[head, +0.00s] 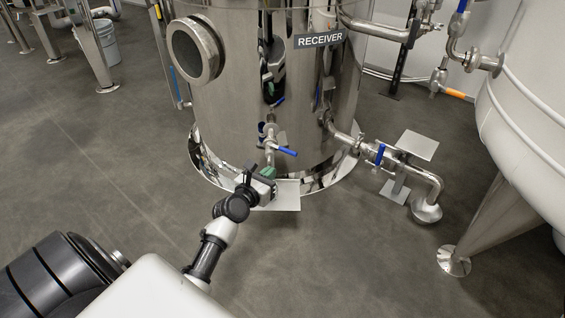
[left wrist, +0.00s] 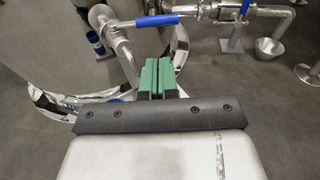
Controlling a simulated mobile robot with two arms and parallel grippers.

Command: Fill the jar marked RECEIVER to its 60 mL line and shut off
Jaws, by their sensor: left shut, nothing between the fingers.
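The steel tank with the RECEIVER sign (head: 320,40) stands in the middle of the head view. A small tap with a blue lever (head: 284,151) sticks out low on its front; the lever also shows in the left wrist view (left wrist: 157,20), lying crosswise. My left gripper (head: 267,172) is just below this tap, its green fingers shut and empty. In the left wrist view the fingers (left wrist: 158,76) are together, apart from the lever. A flat plate (head: 287,196) lies partly behind the gripper. I cannot make out a jar. My right gripper is not in view.
A larger pipe with a blue-handled valve (head: 379,154) leaves the tank at right and bends down to a floor cup (head: 427,211). A white tank (head: 535,100) stands at far right on a leg. A bucket (head: 106,42) is at back left. The left floor is clear.

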